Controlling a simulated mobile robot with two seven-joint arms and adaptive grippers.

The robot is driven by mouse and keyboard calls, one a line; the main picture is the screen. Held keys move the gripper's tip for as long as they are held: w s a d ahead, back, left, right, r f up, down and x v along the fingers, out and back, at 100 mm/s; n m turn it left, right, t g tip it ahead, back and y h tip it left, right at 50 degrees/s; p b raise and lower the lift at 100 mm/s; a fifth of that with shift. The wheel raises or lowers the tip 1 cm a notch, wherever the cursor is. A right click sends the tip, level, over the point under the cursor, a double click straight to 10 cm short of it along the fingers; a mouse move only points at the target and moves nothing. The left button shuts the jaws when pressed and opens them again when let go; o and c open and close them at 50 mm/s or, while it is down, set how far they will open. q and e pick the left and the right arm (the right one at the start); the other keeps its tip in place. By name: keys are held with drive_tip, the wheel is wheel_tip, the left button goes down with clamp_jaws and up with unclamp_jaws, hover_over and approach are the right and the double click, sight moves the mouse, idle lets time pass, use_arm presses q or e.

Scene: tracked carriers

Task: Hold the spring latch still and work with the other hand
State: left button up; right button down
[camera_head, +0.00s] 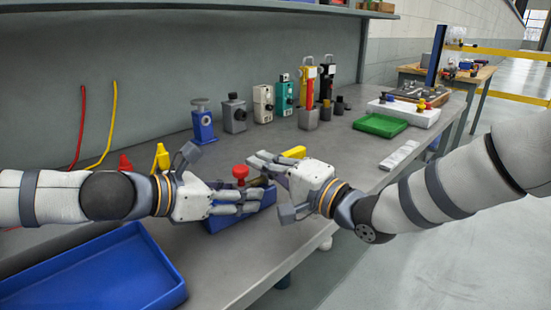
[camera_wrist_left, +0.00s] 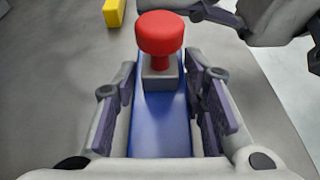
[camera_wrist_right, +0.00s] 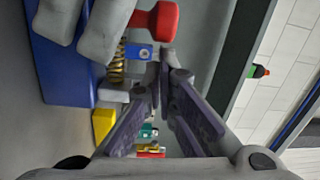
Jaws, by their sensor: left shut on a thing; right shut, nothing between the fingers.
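The spring latch has a long blue base (camera_head: 225,222) and a red knob (camera_head: 240,171). In the left wrist view its blue base (camera_wrist_left: 160,120) runs between the fingers of my left gripper (camera_wrist_left: 163,90), with the red knob (camera_wrist_left: 162,32) upright beyond them. My left gripper (camera_head: 254,201) is shut on the base. In the right wrist view a brass spring (camera_wrist_right: 118,65) and a small blue block (camera_wrist_right: 138,52) show beside the knob.
A yellow block (camera_head: 295,151) lies just behind the right hand. A blue tray (camera_head: 90,275) is at the front left. Several devices, including a blue stand (camera_head: 203,125), line the back of the bench. A green tray (camera_head: 380,125) is farther right. The bench's front edge is close.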

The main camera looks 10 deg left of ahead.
use_arm(q)
drive_tip(key=shift+f, duration=0.1)
use_arm(e)
drive_tip(key=shift+s, duration=0.2)
drive_tip(key=shift+s+a, duration=0.1)
drive_tip(key=shift+a, duration=0.05)
drive_tip(key=shift+s+a, duration=0.8)
drive_tip(key=shift+s, duration=0.1)
drive_tip(key=w, duration=0.1)
drive_tip(key=w+d, duration=0.1)
drive_tip(key=w, duration=0.2)
drive_tip(key=shift+d+r, duration=0.25)
drive_tip(key=v, duration=0.9)
drive_tip(key=shift+s+d, duration=0.25)
drive_tip(key=shift+s, duration=0.1)
